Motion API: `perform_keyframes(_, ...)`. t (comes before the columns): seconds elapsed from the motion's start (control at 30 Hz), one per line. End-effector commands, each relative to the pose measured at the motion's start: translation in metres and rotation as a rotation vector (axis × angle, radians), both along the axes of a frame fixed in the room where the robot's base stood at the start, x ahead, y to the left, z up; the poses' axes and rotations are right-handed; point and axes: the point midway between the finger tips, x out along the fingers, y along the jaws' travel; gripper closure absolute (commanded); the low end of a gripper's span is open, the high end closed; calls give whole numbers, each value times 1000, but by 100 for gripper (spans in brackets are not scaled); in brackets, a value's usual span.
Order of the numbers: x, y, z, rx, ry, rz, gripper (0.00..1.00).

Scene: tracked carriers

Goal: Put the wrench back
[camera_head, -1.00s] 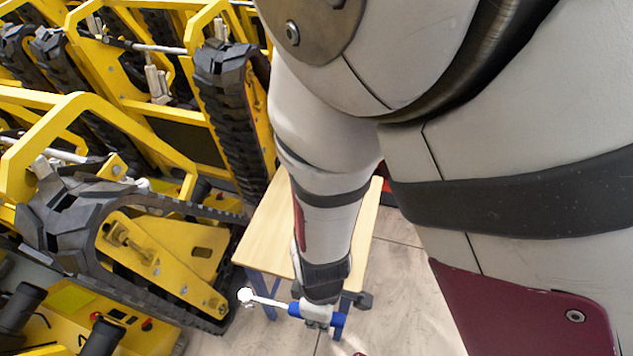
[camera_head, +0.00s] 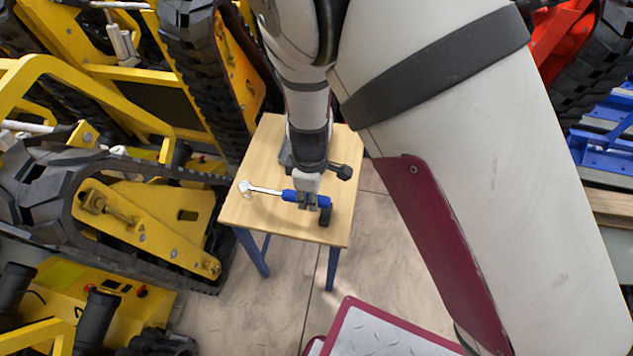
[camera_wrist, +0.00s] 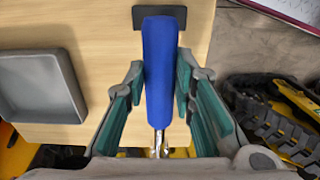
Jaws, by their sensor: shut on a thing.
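The wrench, with a blue handle and a shiny metal head, shows in the head view (camera_head: 264,190) and in the wrist view (camera_wrist: 160,60). My gripper (camera_head: 307,198) is shut on its blue handle; the two fingers press on its sides in the wrist view (camera_wrist: 160,82). The wrench lies across above the wooden table (camera_head: 265,220), its metal head pointing left in the head view. I cannot tell whether it touches the tabletop. The metal head is mostly hidden by my gripper in the wrist view.
A grey tray (camera_wrist: 40,88) sits on the table. A small dark block (camera_wrist: 141,18) is near the handle's end. Yellow tracked carriers (camera_head: 150,225) stand close on the left. A red-edged plate (camera_head: 375,335) is in front. Floor (camera_head: 385,260) is clear right of the table.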

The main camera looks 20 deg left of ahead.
Motion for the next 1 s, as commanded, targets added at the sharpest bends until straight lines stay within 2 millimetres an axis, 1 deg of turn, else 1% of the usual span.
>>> perform_keyframes(0.07,1,1,-6,-1,1,1,100)
perform_keyframes(0.2,1,0,-26,-2,0,1,100)
perform_keyframes(0.3,1,1,-34,0,0,1,100)
perform_keyframes(0.53,1,1,-35,0,-1,1,100)
perform_keyframes(0.57,0,0,-35,0,0,1,72)
perform_keyframes(0.6,0,0,-35,-1,0,1,63)
perform_keyframes(0.63,0,0,-35,-1,0,1,56)
perform_keyframes(0.9,0,0,-35,0,0,1,56)
perform_keyframes(1.0,1,1,-31,1,-1,1,56)
